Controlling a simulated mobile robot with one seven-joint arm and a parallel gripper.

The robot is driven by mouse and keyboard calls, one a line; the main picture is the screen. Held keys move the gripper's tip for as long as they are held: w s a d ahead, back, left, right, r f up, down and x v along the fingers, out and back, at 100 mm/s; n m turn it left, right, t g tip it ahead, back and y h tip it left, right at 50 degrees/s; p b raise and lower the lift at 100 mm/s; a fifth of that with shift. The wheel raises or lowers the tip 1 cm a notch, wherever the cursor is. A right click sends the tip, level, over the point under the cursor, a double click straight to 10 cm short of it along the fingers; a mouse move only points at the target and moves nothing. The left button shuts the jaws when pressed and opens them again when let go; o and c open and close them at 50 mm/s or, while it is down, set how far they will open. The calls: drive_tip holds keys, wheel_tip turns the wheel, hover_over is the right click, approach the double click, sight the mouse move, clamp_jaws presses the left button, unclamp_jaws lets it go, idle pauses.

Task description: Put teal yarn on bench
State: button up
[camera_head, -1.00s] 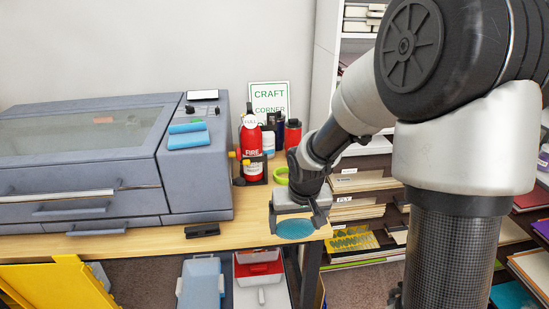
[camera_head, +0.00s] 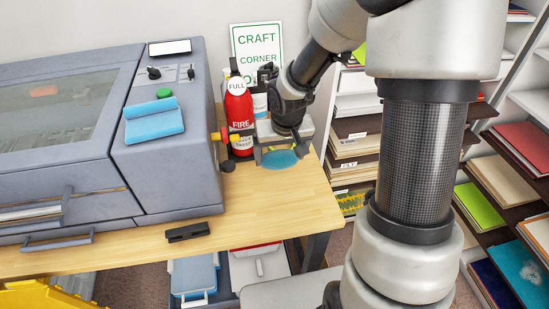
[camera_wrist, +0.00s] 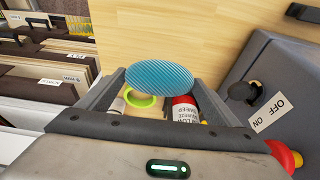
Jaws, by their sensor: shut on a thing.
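The teal yarn (camera_head: 279,160) is a ribbed, rounded teal piece held at the tips of my gripper (camera_head: 282,150). In the wrist view the teal yarn (camera_wrist: 175,78) spans between the two fingers of my gripper (camera_wrist: 170,85), which is shut on it. The wooden bench (camera_head: 255,205) lies below; in the wrist view the bare bench top (camera_wrist: 190,30) shows behind the yarn. The yarn appears over the bench's right part, close to the fire extinguisher. I cannot tell whether it touches the bench top.
A red fire extinguisher (camera_head: 238,115) and a grey machine (camera_head: 165,150) stand left of my gripper. A black block (camera_head: 187,232) lies near the bench's front edge. A green ring (camera_wrist: 142,100) shows between the fingers. The bench's front right is clear. Shelves (camera_head: 500,190) stand at right.

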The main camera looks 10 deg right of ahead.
sight(282, 162)
drive_tip(key=shift+f+b, duration=0.55)
drive_tip(key=shift+f, duration=3.05)
drive_tip(key=shift+f, duration=0.25)
drive_tip(key=o, duration=0.9)
drive_tip(key=shift+o, duration=0.2)
drive_tip(key=shift+r, duration=0.65)
drive_tip(key=p+v, duration=0.2)
drive_tip(key=v, duration=0.9)
drive_tip(key=shift+s+r+p, duration=0.1)
drive_tip(key=shift+s+p, duration=0.1)
drive_tip(key=shift+p, duration=0.2)
